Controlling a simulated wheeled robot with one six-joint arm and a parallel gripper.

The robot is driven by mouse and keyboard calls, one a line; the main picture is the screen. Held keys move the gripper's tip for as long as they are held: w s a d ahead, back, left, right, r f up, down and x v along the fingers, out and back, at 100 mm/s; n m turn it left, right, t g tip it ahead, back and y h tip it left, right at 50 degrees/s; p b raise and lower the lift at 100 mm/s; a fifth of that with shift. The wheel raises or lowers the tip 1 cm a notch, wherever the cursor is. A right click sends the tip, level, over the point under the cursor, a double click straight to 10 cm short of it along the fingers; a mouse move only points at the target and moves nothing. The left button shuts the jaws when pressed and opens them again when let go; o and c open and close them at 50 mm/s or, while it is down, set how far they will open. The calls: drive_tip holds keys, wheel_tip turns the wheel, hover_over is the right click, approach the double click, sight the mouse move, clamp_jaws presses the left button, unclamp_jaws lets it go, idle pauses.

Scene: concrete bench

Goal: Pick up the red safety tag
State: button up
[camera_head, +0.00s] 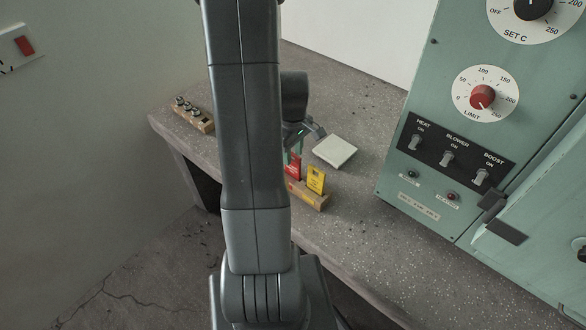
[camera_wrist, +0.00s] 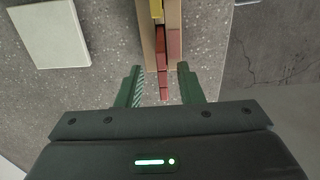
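The red safety tag (camera_head: 293,166) stands upright in a slotted wooden holder (camera_head: 321,203), left of a yellow tag (camera_head: 316,180) in the head view. My arm hides part of the red tag and the holder's left end. In the wrist view the red tag (camera_wrist: 162,46) is seen nearly edge-on, with the yellow tag (camera_wrist: 156,9) above it. My gripper (camera_wrist: 159,68) is open, its two green fingers spread either side of the red tag's line. I cannot tell whether either finger touches it. In the head view my gripper (camera_head: 300,138) is at the tag, partly hidden by my arm.
A pale square block (camera_head: 335,151) lies on the bench (camera_head: 365,218) close to the holder. A small wooden rack (camera_head: 195,118) with dark-topped pieces stands at the bench's far left. A green control cabinet (camera_head: 395,185) rises on the right. Bare bench lies between cabinet and holder.

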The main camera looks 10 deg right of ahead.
sight(293, 160)
drive_tip(key=shift+s+f, duration=0.2)
drive_tip(key=shift+f, duration=2.45)
clamp_jaws()
